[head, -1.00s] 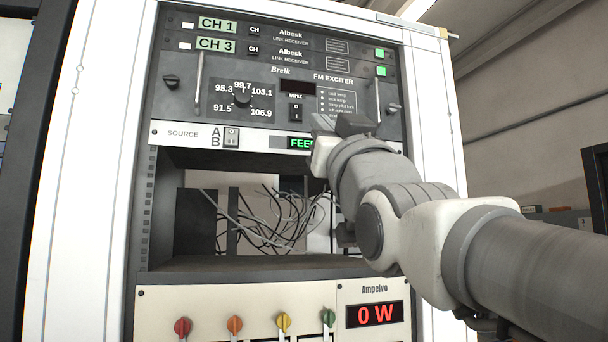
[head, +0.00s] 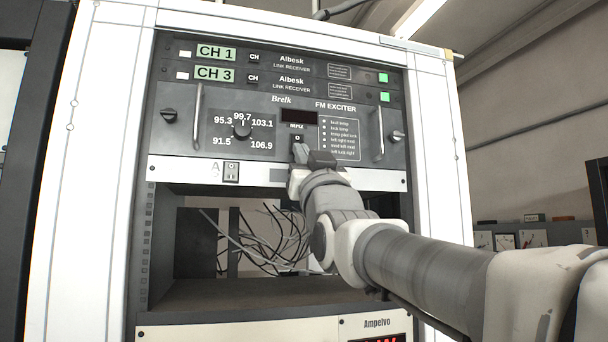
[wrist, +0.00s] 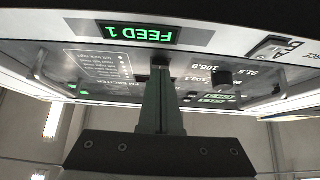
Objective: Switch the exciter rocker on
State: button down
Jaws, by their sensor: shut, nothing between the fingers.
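The FM exciter panel (head: 180,135) is the dark grey unit below the two link receivers. Its small black rocker (head: 297,138) sits under the dark MHz display (head: 299,116), with its lower part covered by my gripper. My gripper (head: 300,153) is shut and empty, its tips at the rocker's lower end in the head view. In the wrist view, which is upside down, the closed fingers (wrist: 160,85) point at the dark rocker (wrist: 160,62). I cannot tell whether the tips touch it. The rocker's position is unclear.
A frequency knob (head: 242,130) is left of the rocker, and handles (head: 197,115) stick out at the panel's sides. Below are the source A/B switch (head: 231,171) and a lit green FEED 1 display (wrist: 138,33). An open bay with loose cables (head: 265,240) lies underneath.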

jog(key=shift+f, duration=0.1)
jog(key=shift+w+a+t+b, duration=0.1)
jog(key=shift+w+t+b, duration=0.3)
jog(key=shift+b, duration=0.7)
jog(key=shift+s+f, duration=0.1)
jog(key=shift+s, duration=0.05)
